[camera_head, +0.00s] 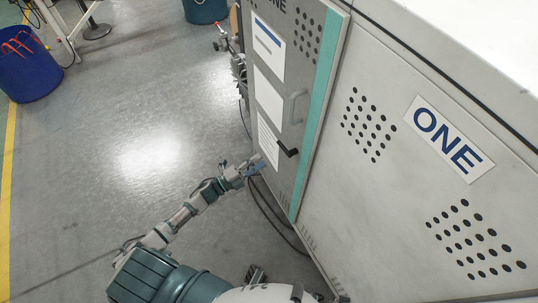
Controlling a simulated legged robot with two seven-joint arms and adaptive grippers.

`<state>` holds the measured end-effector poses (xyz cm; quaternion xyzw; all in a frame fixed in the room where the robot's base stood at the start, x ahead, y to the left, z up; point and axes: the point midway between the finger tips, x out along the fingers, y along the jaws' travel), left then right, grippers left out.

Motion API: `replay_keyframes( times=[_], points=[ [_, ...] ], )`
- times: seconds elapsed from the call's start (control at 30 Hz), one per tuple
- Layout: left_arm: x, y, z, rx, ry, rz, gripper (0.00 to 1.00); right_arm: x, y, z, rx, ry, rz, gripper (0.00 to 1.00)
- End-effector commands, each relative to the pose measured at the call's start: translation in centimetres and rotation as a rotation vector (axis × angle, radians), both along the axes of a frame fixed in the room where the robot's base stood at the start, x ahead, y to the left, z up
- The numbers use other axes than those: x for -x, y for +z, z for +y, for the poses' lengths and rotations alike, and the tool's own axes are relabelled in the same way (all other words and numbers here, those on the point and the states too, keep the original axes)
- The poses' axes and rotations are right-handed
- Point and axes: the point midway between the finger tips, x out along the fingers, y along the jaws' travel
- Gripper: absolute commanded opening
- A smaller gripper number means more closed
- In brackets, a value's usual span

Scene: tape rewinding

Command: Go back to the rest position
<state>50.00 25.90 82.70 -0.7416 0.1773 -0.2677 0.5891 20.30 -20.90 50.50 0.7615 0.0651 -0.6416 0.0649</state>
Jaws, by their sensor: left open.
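My left gripper (256,166) reaches out from the lower left, close to the lower part of the grey cabinet door (285,180). It is open and small in the picture, and I see nothing held between its fingers. A black lever (287,148) sticks out from the door just right of and above the gripper, with a gap between them in the picture. A grey pull handle (295,106) is higher on the door. The door looks closed. I cannot make out my right gripper.
The large grey machine (385,190) marked ONE fills the right side. Black cables (268,212) lie on the floor by its base. A blue bin (27,75) stands at the far left. The grey floor (110,170) left of my arm is clear.

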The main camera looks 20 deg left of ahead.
Motion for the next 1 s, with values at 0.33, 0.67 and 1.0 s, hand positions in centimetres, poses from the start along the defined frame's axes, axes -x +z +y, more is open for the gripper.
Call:
replay_keyframes(
  times=[0.33,0.67,1.0],
  points=[
    [0.9,-0.2,0.6,-0.001,-0.001,-0.001,0.41,0.0,0.0,0.0,-0.001,0.000,0.000,0.40],
    [0.9,-0.2,0.6,-0.001,-0.001,-0.001,0.41,-0.1,0.0,0.0,0.000,0.000,0.001,0.40],
    [3.1,-13.9,2.4,0.247,0.357,0.555,0.41,0.9,-1.6,-0.1,0.001,0.002,0.010,0.40]
  ],
)
